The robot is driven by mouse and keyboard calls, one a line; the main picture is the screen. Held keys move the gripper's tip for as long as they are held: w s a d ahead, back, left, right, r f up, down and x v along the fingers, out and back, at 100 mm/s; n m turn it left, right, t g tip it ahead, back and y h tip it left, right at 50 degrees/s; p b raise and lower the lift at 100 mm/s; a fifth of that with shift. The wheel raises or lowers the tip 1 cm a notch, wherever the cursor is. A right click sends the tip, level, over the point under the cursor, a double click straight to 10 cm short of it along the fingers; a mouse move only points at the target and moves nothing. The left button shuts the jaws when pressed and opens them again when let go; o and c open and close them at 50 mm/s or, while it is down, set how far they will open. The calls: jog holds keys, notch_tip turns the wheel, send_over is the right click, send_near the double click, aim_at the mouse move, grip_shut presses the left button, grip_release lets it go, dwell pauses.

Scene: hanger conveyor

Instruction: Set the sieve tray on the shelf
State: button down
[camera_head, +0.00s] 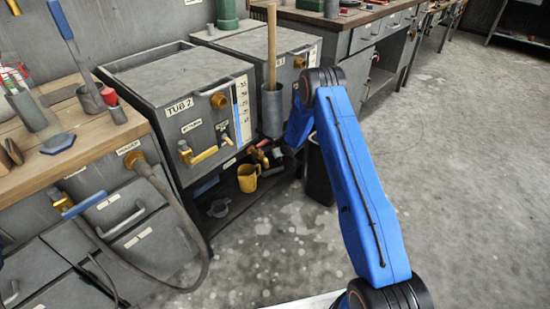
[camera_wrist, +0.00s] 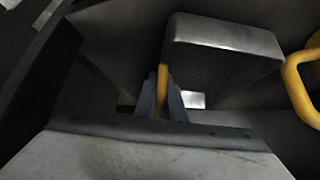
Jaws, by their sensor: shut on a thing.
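In the wrist view, my gripper (camera_wrist: 160,96) is shut on a thin yellow handle (camera_wrist: 162,78). The sieve tray (camera_wrist: 225,75), a grey box-like piece with a finely perforated dark face, shows just beyond and to the right of the fingers. How the handle joins it is not clear. In the head view, the low shelf (camera_head: 238,203) is a dark space under the tub marked TUB 2 (camera_head: 185,85). My blue arm reaches toward the tubs' right end, and I cannot make out my gripper or the sieve tray there.
A yellow curved part (camera_wrist: 300,85) is close at the right in the wrist view. A pale grey panel (camera_wrist: 150,157) fills its bottom. Open floor (camera_head: 470,170) lies right of my arm.

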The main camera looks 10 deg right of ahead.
jog(key=shift+f, duration=0.25)
jog(key=c, duration=1.8)
grip_release()
jog(key=shift+c, duration=0.2)
jog(key=v, duration=1.2)
jog(key=shift+d, duration=0.1)
jog(key=shift+s, duration=0.1)
